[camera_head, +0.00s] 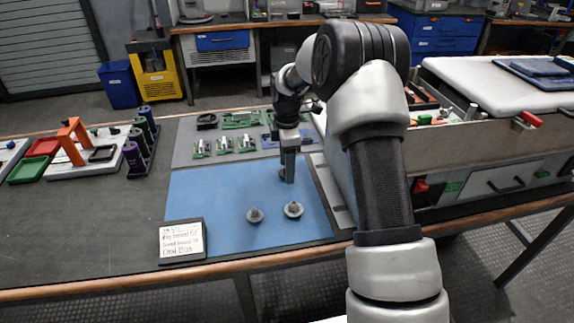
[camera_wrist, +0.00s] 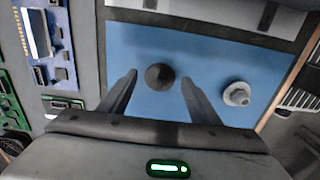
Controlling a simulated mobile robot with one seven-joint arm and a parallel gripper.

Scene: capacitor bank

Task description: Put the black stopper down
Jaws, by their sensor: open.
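The black stopper (camera_wrist: 160,77) rests on the blue mat (camera_head: 205,195), seen from above as a dark round shape in the wrist view. My gripper (camera_wrist: 159,80) is open, with one finger on each side of the stopper and a visible gap to both. In the head view my gripper (camera_head: 288,178) points down over the right part of the mat and largely hides the black stopper. Two grey stoppers (camera_head: 255,215) (camera_head: 293,209) stand nearer the front edge of the mat. One grey stopper (camera_wrist: 237,93) shows to the right in the wrist view.
Green circuit boards (camera_head: 223,145) lie on the grey area behind the mat. A handwritten sign (camera_head: 182,240) stands at the mat's front left corner. A rack of dark cylinders (camera_head: 134,158) is further left. A long grey case (camera_head: 470,150) stands to the right.

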